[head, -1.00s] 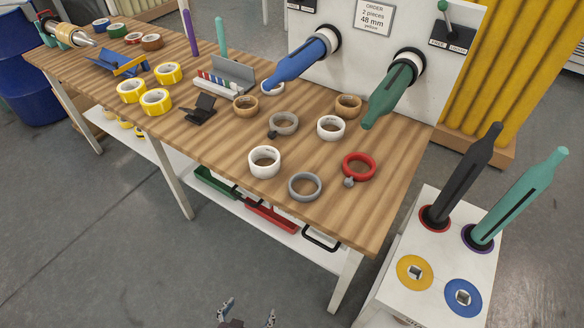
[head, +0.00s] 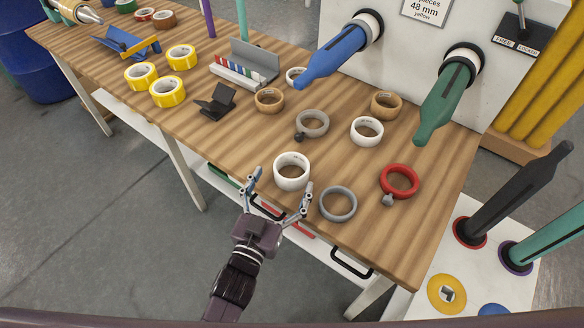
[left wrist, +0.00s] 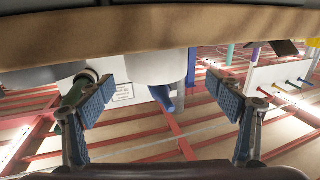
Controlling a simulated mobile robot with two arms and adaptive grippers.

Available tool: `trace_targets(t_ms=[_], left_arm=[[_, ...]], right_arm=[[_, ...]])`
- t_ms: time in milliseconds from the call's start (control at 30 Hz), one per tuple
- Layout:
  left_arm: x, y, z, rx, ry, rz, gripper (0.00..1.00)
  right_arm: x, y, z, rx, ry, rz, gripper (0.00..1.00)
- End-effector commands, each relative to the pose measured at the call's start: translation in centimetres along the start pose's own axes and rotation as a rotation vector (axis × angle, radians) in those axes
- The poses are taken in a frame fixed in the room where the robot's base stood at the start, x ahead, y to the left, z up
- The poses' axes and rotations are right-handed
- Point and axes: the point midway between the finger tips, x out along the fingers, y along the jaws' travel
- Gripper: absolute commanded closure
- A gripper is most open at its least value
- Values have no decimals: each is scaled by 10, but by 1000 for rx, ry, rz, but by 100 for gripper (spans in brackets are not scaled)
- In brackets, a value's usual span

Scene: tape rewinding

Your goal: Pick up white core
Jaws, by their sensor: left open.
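The white core (head: 292,171) is a thick white ring standing near the front edge of the wooden table. A second white ring (head: 366,131) lies behind it to the right, and a small white ring (head: 296,76) is farther back. My left gripper (head: 279,184) is open at the table's front edge, its two fingertips left and right of the front white core. In the left wrist view, a white cylinder (left wrist: 156,68) shows between and beyond the open fingers (left wrist: 163,92); the picture looks upside down. I cannot tell whether the fingers touch it. My right gripper is not in view.
A grey ring (head: 338,204) lies just right of the core, near my right fingertip. A red ring (head: 399,182), a second grey ring (head: 312,124) and tan rolls (head: 269,100) lie around. A black holder (head: 216,104) stands left. Blue (head: 341,52) and green (head: 447,98) spindles overhang the back.

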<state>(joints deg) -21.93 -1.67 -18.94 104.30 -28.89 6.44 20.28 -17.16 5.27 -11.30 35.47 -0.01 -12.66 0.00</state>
Motion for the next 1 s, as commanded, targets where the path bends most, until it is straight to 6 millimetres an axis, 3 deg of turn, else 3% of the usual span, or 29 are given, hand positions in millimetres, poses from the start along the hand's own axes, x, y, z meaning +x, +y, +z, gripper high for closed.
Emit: trace_targets(t_ms=[300,633,1000], left_arm=[[43,4,-4,0,1,-1,16],[49,4,-3,0,0,-1,16],[48,4,-3,0,0,-1,57]], right_arm=[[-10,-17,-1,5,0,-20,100],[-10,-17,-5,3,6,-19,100],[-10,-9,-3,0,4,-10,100]])
